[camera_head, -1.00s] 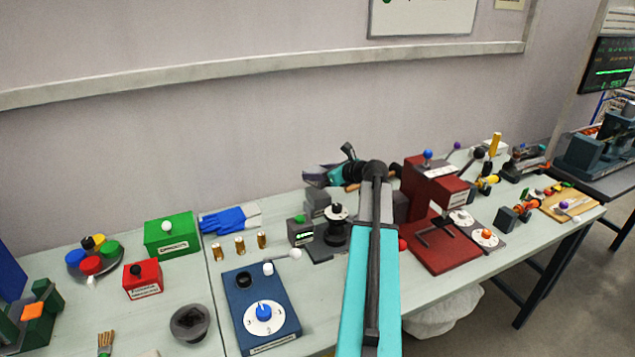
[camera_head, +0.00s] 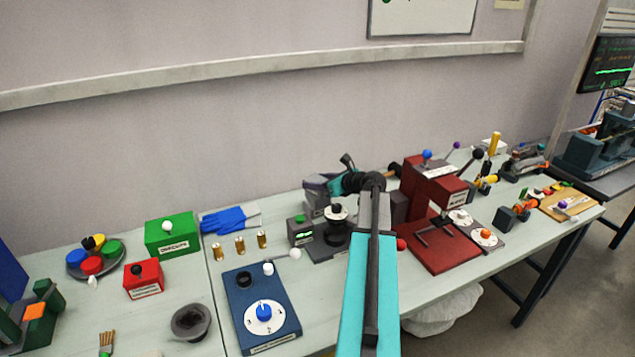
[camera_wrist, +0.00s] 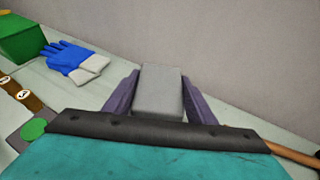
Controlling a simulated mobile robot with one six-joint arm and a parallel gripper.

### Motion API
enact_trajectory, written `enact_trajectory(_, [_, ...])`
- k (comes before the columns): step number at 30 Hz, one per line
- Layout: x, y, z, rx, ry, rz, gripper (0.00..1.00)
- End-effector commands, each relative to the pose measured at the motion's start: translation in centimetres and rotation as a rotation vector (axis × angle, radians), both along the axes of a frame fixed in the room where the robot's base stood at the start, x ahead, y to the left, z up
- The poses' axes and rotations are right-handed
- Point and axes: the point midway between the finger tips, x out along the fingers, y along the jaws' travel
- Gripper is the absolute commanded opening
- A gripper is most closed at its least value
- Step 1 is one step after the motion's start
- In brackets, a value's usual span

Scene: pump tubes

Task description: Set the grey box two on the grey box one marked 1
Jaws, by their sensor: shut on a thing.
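My gripper (camera_head: 316,184) reaches down behind the black knobbed device in the head view. In the wrist view its two purple-grey fingers (camera_wrist: 160,96) are shut on a plain grey box (camera_wrist: 160,90), one on each side. In the head view grey box surfaces (camera_head: 314,209) show just below the fingers, partly hidden by the fingers and the device. I cannot tell there where one grey box ends and another begins. No mark 1 is readable in either view. Whether the held box touches anything below is hidden.
A small grey unit with a green top (camera_head: 301,230) and the black knobbed device (camera_head: 337,232) stand close in front. Left are brass cylinders (camera_head: 239,246), blue gloves (camera_head: 229,219) and a green box (camera_head: 172,235). A red press (camera_head: 430,215) stands right. The wall is behind.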

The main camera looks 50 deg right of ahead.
Motion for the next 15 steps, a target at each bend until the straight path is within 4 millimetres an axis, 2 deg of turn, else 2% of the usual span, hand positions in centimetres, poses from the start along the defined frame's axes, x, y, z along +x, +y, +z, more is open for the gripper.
enact_trajectory(4, [0.00,0.00,-0.27,0.001,0.000,0.000,0.25])
enact_trajectory(5, [0.00,0.00,-0.25,0.000,0.000,0.000,0.56])
enact_trajectory(7, [0.02,0.01,-0.24,0.000,0.000,0.000,0.67])
enact_trajectory(15, [0.07,0.06,-0.21,0.000,0.000,0.001,0.69])
